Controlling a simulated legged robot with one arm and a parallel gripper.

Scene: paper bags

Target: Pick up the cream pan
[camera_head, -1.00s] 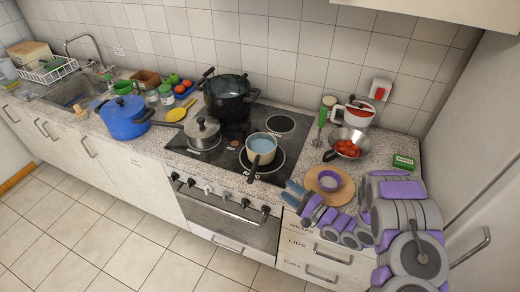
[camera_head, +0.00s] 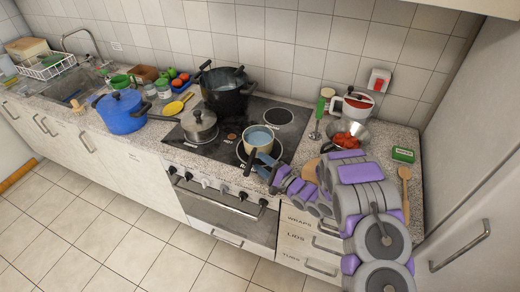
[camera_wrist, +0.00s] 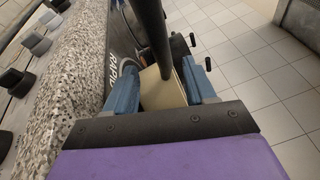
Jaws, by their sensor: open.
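The cream pan (camera_head: 258,134) sits upright on the front right of the black stove, with blue-grey contents and its dark handle (camera_head: 250,163) pointing towards the front edge. My gripper (camera_head: 265,166) is just right of the handle, low by the stove's front edge. In the wrist view, my blue fingers (camera_wrist: 160,88) are apart. The dark handle (camera_wrist: 155,35) and a cream surface (camera_wrist: 163,90), apparently the pan, show between them. I cannot tell whether the fingers touch the pan.
A lidded steel pot (camera_head: 199,124) stands left of the pan, and a large black pot (camera_head: 226,97) behind it. A bowl of tomatoes (camera_head: 346,139) is to the right.

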